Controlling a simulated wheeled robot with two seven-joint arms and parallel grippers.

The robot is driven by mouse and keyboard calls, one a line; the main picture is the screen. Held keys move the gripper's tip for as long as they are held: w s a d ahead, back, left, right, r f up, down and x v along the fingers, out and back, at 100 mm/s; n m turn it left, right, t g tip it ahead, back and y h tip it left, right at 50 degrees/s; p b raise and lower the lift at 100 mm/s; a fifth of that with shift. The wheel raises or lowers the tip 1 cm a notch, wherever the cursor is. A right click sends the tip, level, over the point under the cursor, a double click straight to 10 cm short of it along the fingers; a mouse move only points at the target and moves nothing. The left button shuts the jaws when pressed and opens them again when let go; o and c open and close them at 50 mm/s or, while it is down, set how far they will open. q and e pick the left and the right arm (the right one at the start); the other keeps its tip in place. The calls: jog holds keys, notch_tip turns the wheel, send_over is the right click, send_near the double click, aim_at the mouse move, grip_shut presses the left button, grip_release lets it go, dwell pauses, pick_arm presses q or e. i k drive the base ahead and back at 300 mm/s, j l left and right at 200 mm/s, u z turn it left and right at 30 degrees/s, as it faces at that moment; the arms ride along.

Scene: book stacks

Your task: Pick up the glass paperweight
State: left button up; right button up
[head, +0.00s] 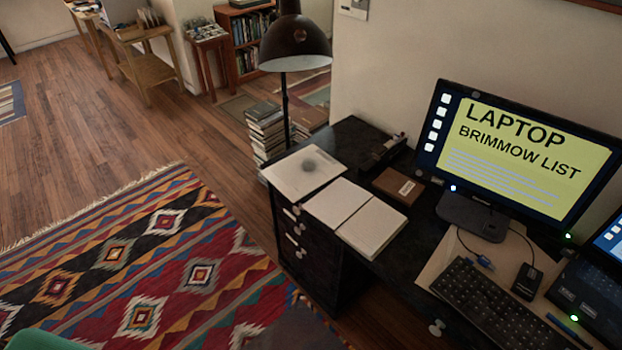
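I cannot clearly make out a glass paperweight in the head view. A pale sheet (288,182) lies on the far left corner of the black desk (350,135). On the sheet is a small round grey spot (311,165); I cannot tell whether it is a clear glass object or a mark on the paper. Neither of my grippers is in view.
An open book or pad (372,228) and a brown box (398,187) lie on the desk. A monitor (520,150), keyboard (495,305) and mouse (527,281) fill its right side. A lamp (294,45) and book stacks (267,130) stand behind. The rug (150,270) is clear.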

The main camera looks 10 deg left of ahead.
aim_at(308, 165)
jog(key=i+j, duration=0.1)
jog(key=j, duration=0.4)
jog(key=i+j, duration=0.1)
jog(key=j, duration=0.4)
jog(key=i+j, duration=0.1)
jog(key=j, duration=0.35)
jog(key=i+j, duration=0.1)
jog(key=j, duration=0.4)
jog(key=i+j, duration=0.1)
jog(key=j, duration=0.4)
jog(key=j+z, duration=0.5)
jog(key=j, duration=1.65)
jog(key=z, duration=1.2)
jog(key=i+j, duration=0.05)
